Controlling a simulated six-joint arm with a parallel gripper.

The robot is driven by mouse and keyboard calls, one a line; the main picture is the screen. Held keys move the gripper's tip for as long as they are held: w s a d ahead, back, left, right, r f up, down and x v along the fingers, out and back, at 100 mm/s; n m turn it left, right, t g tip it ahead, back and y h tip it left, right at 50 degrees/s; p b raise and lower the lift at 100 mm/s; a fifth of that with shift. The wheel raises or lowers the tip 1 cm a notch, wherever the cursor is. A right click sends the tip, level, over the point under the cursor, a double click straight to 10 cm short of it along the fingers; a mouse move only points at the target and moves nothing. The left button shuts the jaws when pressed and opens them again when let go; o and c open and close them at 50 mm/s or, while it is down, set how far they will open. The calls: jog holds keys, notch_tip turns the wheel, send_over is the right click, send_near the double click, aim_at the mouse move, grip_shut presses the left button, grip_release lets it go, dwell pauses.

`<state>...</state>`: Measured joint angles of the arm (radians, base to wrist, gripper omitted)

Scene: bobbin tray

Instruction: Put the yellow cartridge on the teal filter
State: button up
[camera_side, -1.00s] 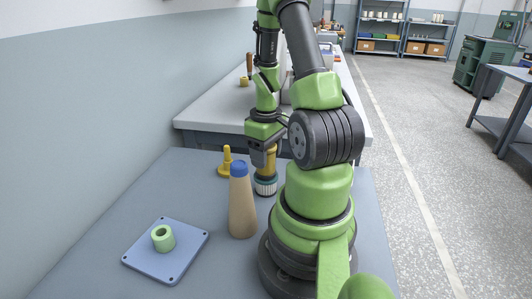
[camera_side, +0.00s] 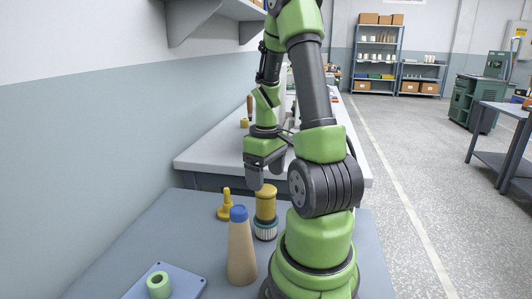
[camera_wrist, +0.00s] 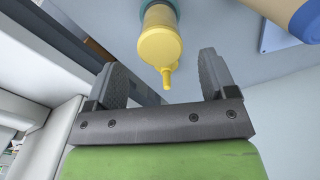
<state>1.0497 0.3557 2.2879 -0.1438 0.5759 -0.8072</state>
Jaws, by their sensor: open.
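The amber-yellow cartridge (camera_side: 266,203) stands upright on top of the teal filter (camera_side: 265,230), with no clear gap between them. In the wrist view the yellow cartridge (camera_wrist: 158,18) is at the top middle, with a bit of teal filter (camera_wrist: 146,3) behind it. A brighter yellow end with a thin tip overlaps the cartridge there; I cannot tell if it is part of it. My gripper (camera_side: 264,180) is above the cartridge in the side view; one finger hides part of its top edge. In the wrist view my gripper (camera_wrist: 163,85) has its fingers wide apart with nothing held.
A beige bottle with a blue cap (camera_side: 241,250) stands close in front of the filter. A yellow flanged piece (camera_side: 226,207) stands to the left. A blue plate (camera_side: 190,278) holds a green ring (camera_side: 159,284) at the front left. A pale bench (camera_side: 210,158) lies behind.

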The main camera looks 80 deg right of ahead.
notch_tip(320, 180, up, 5)
jog(key=shift+r, duration=0.1)
jog(key=shift+w+r, duration=0.1)
jog(key=shift+r, duration=0.2)
jog(key=w+a+r+t+h, duration=0.1)
jog(key=w+a+r+t, duration=0.15)
jog(key=a, duration=0.35)
jog(key=w+a+r+t, duration=0.1)
jog(key=w+a+r, duration=0.2)
jog(key=a+r, duration=0.15)
jog(key=s+a+r+t+y, duration=0.1)
jog(key=a+t, duration=0.1)
jog(key=a, duration=0.4)
jog(key=s+a+r+t+y, duration=0.1)
jog(key=s+a+r+y, duration=0.1)
jog(key=a, duration=0.4)
jog(key=shift+a+n+t, duration=0.15)
jog(key=shift+n+t, duration=0.15)
jog(key=shift+t, duration=0.05)
